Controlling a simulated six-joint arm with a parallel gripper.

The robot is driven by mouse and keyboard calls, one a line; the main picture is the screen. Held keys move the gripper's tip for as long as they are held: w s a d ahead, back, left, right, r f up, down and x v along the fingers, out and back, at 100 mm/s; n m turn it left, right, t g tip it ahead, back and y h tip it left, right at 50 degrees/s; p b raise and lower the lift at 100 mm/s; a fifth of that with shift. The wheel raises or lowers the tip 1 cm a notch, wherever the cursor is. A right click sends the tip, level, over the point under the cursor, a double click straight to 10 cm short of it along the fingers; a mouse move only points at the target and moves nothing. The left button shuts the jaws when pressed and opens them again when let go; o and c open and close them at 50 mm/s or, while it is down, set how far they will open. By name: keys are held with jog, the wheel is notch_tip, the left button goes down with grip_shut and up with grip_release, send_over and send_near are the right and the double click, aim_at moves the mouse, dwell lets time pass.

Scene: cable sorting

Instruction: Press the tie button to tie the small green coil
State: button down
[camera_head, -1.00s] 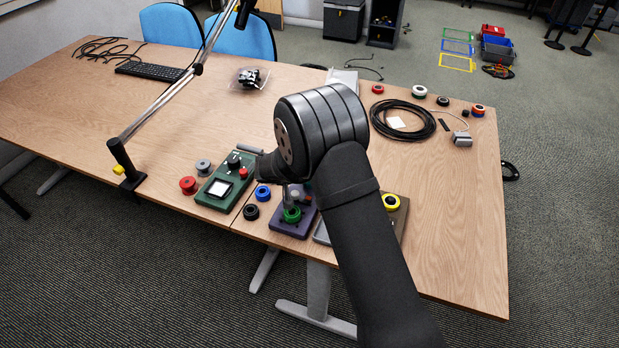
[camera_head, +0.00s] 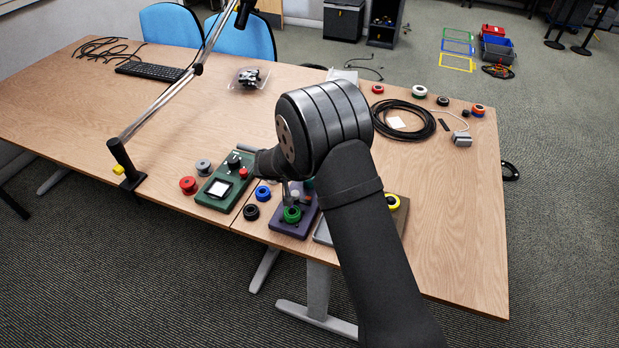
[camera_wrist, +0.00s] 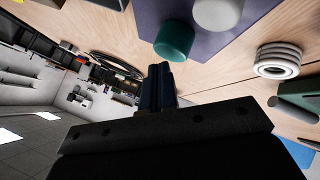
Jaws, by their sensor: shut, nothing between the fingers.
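The small green coil (camera_head: 292,214) sits on the front part of a purple station (camera_head: 285,226), beside a grey post (camera_head: 294,196). A small reddish-brown part (camera_head: 307,199) and a dark teal part (camera_head: 309,183) show on the same station. I cannot tell which part is the tie button. In the wrist view a teal cylinder (camera_wrist: 174,40) and a grey cylinder (camera_wrist: 218,12) stand on the purple surface (camera_wrist: 190,12). My gripper (camera_wrist: 160,75) is shut and empty, apart from the teal cylinder. In the head view my arm hides the fingers.
A green device (camera_head: 222,188) with a white screen stands left of the station. A yellow spool (camera_head: 391,202) lies right of my arm.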

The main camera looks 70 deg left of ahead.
jog(key=shift+r, duration=0.3)
jog(key=shift+r, duration=2.5)
jog(key=shift+f, duration=0.15)
notch_tip(320, 180, up, 4)
jog(key=shift+r, duration=0.1)
jog(key=shift+f, duration=0.2)
